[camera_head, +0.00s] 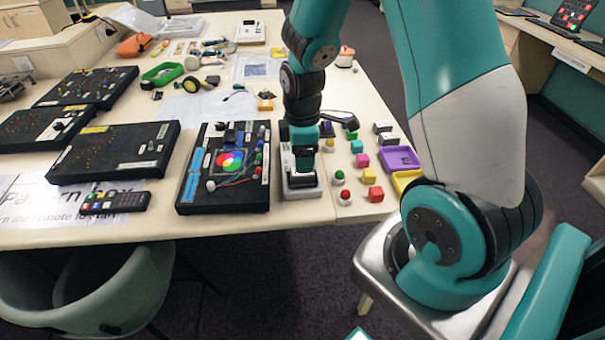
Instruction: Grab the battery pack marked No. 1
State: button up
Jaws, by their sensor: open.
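My arm reaches down to the table's front edge, and my gripper (304,165) points downward there, open; its fingertips are small and dark. Right below it is a light grey block-like base (303,192) with a dark top; I cannot tell whether the fingers touch it or surround something on it. Two small dark boxes with pale tops, one (382,127) behind the other (388,138), stand to the right and may be battery packs. No "No. 1" marking is readable, so I cannot tell which thing is the marked pack.
A black board with a colour wheel (232,200) lies left of my gripper. A remote (115,203) lies front left.

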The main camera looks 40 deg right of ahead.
aim_at(302, 176)
notch_tip(302, 176, down, 5)
jog(key=shift+w+d+p, duration=0.1)
jog(key=shift+p, duration=0.6)
jog(key=c, duration=1)
